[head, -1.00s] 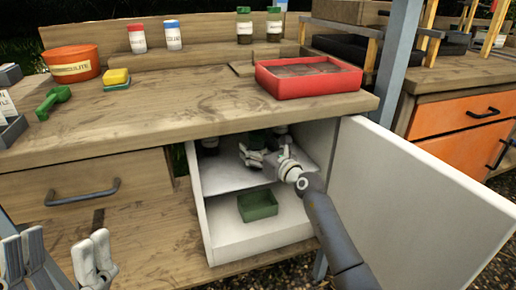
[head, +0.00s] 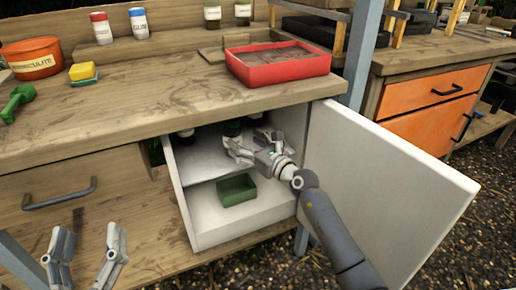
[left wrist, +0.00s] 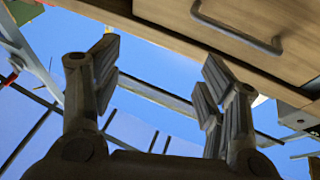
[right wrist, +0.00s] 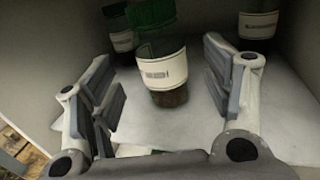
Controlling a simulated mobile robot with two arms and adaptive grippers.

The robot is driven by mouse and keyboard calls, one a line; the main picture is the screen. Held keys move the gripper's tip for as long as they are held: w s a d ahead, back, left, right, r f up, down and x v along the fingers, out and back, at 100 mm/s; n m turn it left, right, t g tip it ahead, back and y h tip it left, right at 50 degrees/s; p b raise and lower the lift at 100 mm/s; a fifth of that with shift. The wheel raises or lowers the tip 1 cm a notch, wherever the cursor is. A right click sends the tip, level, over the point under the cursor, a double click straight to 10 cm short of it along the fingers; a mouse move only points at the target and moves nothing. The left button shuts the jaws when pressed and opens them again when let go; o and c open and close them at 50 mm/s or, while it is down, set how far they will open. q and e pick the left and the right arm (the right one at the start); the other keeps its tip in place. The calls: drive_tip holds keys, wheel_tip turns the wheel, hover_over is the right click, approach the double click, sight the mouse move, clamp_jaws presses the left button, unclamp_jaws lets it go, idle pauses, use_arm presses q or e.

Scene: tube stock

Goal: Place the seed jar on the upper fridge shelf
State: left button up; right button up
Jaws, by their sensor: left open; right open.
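A jar with a green lid and white label (right wrist: 162,62) stands upright on the upper fridge shelf (right wrist: 180,122), likely the seed jar; its label is too small to read. Its green lid (head: 232,128) also shows in the head view. My right gripper (head: 254,146) is open at the front of the shelf, in front of this jar. In the right wrist view the jar stands beyond and between the spread fingers, seemingly untouched. My left gripper (head: 88,243) is open and empty in front of the drawer; its spread fingers also show in the left wrist view (left wrist: 150,85).
Other jars (right wrist: 257,20) (right wrist: 120,30) stand farther back on the shelf. The white fridge door (head: 385,190) is open to the right. A red tray (head: 278,82) sits on the bench above.

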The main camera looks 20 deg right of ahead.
drive_tip(key=s+a+r+m+t+h+p, duration=0.1)
drive_tip(key=s+a+r+m+t, duration=0.15)
drive_tip(key=s+m, duration=0.65)
drive_tip(key=s+a+r+m+t, duration=0.2)
drive_tip(key=s+r+m, duration=0.1)
drive_tip(key=s+m, duration=0.6)
use_arm(q)
wheel_tip(320, 180, down, 7)
drive_tip(key=g+y, duration=0.1)
drive_tip(key=g, duration=0.3)
drive_tip(key=shift+w+a+r+y, duration=0.2)
drive_tip(key=shift+w+a+y, duration=0.2)
use_arm(e)
drive_tip(key=s+a+f+m+g, duration=0.1)
drive_tip(key=s+a+m+g, duration=0.1)
drive_tip(key=m, duration=0.7)
drive_tip(key=s+a+f+m+g, duration=0.2)
drive_tip(key=s+m, duration=0.4)
drive_tip(key=m, duration=0.4)
drive_tip(key=shift+a+f+h, duration=0.2)
drive_tip(key=shift+a+h, duration=0.1)
drive_tip(key=shift+a, duration=0.6)
